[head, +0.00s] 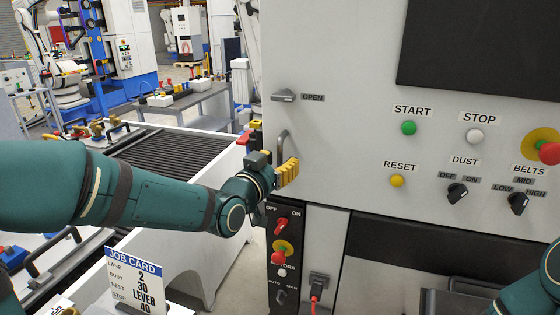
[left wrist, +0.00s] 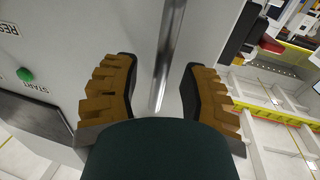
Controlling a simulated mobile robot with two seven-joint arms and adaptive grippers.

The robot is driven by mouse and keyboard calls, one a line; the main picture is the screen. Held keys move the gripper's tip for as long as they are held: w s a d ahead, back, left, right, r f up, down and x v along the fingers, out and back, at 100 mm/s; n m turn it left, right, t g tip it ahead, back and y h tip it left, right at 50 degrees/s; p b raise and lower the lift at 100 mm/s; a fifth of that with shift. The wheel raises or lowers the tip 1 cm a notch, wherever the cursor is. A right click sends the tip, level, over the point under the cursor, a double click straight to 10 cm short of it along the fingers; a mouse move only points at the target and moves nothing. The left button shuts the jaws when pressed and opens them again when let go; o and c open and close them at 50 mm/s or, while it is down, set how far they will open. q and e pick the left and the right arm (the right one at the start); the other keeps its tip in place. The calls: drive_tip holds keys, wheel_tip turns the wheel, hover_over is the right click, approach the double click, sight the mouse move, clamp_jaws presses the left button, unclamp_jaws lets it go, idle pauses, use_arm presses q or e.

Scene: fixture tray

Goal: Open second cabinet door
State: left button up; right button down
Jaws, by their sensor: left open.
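The grey cabinet front (head: 340,150) fills the right of the head view and looks shut. A metal bar handle (head: 283,142) stands upright near its left edge. My left gripper (head: 288,172) is at the lower part of this handle, its yellow-brown fingers close to it. In the left wrist view the gripper (left wrist: 160,98) is open, and the handle bar (left wrist: 170,45) runs between its two fingers with gaps on both sides. Part of my right arm (head: 530,292) shows at the lower right; I do not make out its gripper.
A lever marked OPEN (head: 284,96) sits above the handle. Buttons and knobs (head: 458,192) are on the panel to the right. A lower switch panel (head: 282,255) lies below the gripper. A conveyor (head: 165,150) and a job card (head: 137,280) are at the left.

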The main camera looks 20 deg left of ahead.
use_arm(q)
drive_tip(key=shift+w+d, duration=0.1)
drive_tip(key=shift+w, duration=0.3)
clamp_jaws()
drive_tip(key=shift+s, duration=0.15)
